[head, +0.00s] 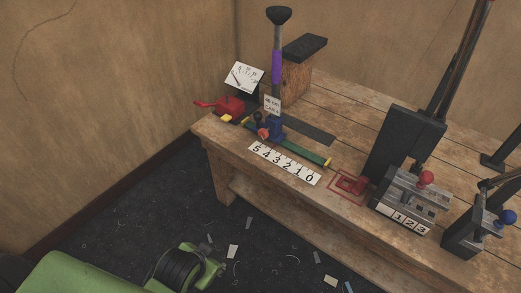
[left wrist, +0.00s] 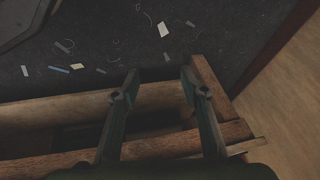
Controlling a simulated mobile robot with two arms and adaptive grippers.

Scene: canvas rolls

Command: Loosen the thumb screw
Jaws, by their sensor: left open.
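A small orange-red knob (head: 263,133), which looks like the thumb screw, sits on the front of a blue slider (head: 273,127). The slider rides a green rail (head: 300,148) on the workbench, beside a number strip (head: 284,164) reading 5 to 0. A post with a purple band and black top stands at the slider, with a small card on it. My left gripper (left wrist: 160,75) is open and empty in the left wrist view, its fingers over the bench's wooden edge and the floor. The knob is not visible there. My right gripper is not in view.
The workbench (head: 345,125) also holds a red clamp-like device (head: 226,106), a white gauge card (head: 244,77), a wooden block with a dark top (head: 303,62), and a grey 1-2-3 block with a red knob (head: 410,197). Paper scraps litter the dark floor (head: 215,235).

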